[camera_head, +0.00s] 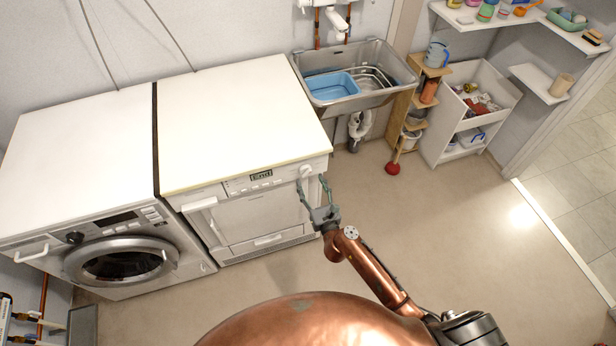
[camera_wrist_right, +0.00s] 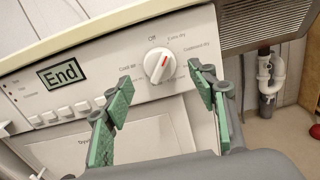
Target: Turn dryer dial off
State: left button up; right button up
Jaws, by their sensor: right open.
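The dryer (camera_head: 262,205) is the right-hand white machine. Its white dial (camera_head: 306,170) is at the right end of the front panel. In the right wrist view, the dial (camera_wrist_right: 159,66) has a red mark on its ridge, pointing up and to the right, towards the "Extra dry" label; "Off" is printed above the dial. The display (camera_wrist_right: 62,74) reads "End". My right gripper (camera_head: 312,184) is open in front of the dial. In the right wrist view, its green-padded fingers (camera_wrist_right: 160,97) are apart and empty, with the dial showing between and beyond them. My left gripper is not in view.
A washing machine (camera_head: 108,262) stands left of the dryer. A sink (camera_head: 385,95) with a blue basin (camera_head: 331,87) is behind to the right. A red plunger (camera_head: 392,168) and shelves (camera_head: 440,150) stand farther right. The floor (camera_head: 430,235) in front is clear.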

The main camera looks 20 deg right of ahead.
aim_at(308, 175)
jog(key=shift+w, duration=1.8)
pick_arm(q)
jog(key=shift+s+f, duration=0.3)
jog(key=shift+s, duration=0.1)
pick_arm(e)
jog(key=shift+c, duration=0.5)
jog(key=c, duration=1.1)
jog(key=shift+o, duration=0.2)
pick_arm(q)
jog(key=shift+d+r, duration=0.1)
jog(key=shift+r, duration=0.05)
